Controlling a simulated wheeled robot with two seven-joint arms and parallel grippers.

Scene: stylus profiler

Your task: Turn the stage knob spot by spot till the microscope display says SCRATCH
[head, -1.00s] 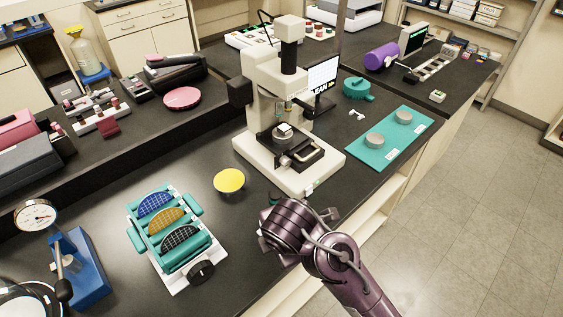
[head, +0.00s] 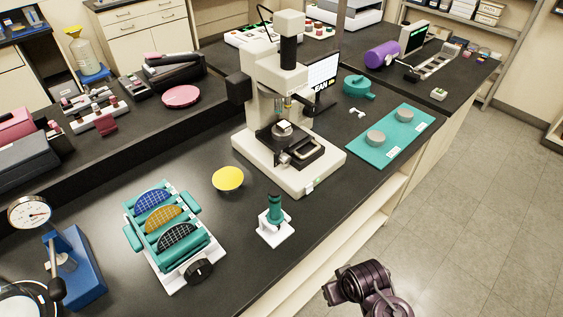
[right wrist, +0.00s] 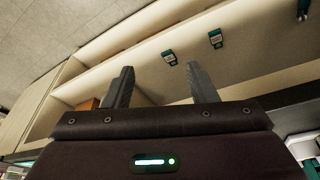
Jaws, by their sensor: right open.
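The white microscope (head: 262,100) stands on the black bench. Its stage (head: 300,150) carries a small pale sample (head: 284,128) under the objectives. A small knob (head: 283,159) shows at the stage's front left. The display (head: 322,74) behind the column is partly hidden; the letters "EAN" show at its lower edge. My right arm is at the bottom right of the head view, off the bench's front edge, well apart from the microscope. In the right wrist view my right gripper (right wrist: 157,78) is open and empty, facing the bench's shelved side. My left gripper is out of view.
A green-topped tool on a white stand (head: 275,222) is near the front edge. A yellow disc (head: 228,179), a teal rack of wafers (head: 180,268) and a teal mat (head: 380,153) with grey discs lie around the microscope. Floor is clear at right.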

